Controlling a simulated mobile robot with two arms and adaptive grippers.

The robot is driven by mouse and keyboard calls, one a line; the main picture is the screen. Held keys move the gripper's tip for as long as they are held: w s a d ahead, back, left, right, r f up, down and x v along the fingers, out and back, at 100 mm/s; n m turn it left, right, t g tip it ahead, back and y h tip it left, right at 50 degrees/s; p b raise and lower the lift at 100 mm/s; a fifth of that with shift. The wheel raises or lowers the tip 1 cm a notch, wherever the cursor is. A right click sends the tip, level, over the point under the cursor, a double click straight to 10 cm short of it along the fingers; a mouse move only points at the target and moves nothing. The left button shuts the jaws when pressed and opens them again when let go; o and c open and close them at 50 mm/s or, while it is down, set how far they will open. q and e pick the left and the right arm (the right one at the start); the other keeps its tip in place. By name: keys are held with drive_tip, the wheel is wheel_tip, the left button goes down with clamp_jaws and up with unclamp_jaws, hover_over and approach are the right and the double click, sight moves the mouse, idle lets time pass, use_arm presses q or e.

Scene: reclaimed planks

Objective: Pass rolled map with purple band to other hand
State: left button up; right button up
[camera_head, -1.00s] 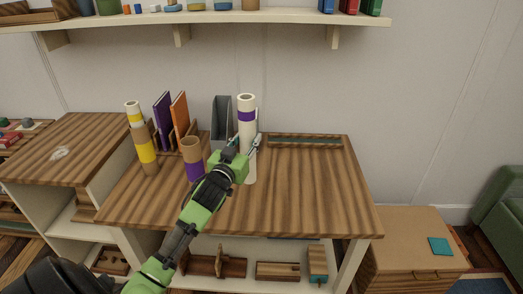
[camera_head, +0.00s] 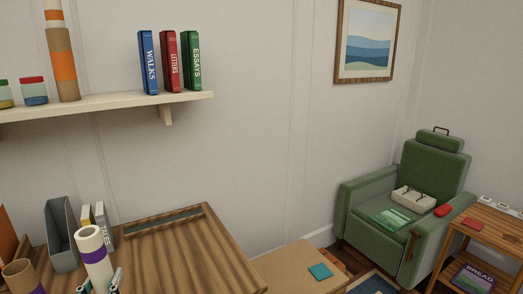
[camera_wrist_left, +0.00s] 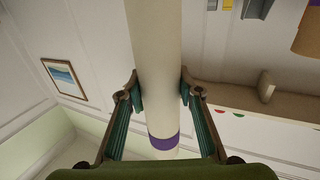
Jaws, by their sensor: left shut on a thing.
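The rolled map with the purple band (camera_head: 96,266) is a cream tube at the lower left of the head view, roughly upright with its open end up. Its lower end is out of frame, so I cannot tell whether it touches the desk. My left gripper (camera_head: 101,284) is shut on it below the purple band; only its fingertips show. In the left wrist view, the cream map (camera_wrist_left: 156,60) runs between both fingers of my left gripper (camera_wrist_left: 158,88), with the purple band towards the bottom of the picture. My right gripper is in neither view.
A grey file holder (camera_head: 62,236) and a brown tube with a purple band (camera_head: 20,277) stand near the map. The desk (camera_head: 190,255) is clear on its right. A wall shelf (camera_head: 110,103) is above. A green armchair (camera_head: 402,205) and a side table (camera_head: 490,232) stand at right.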

use_arm(q)
drive_tip(key=s+d+r+m+h, duration=0.1)
drive_tip(key=s+d, duration=0.3)
drive_tip(key=d, duration=0.5)
drive_tip(key=s+d+h, duration=0.1)
drive_tip(key=s+d, duration=0.4)
drive_tip(key=d, duration=0.5)
drive_tip(key=shift+r+m+h, duration=0.35)
drive_tip(key=shift+m+h, duration=0.05)
drive_tip(key=shift+d, duration=0.1)
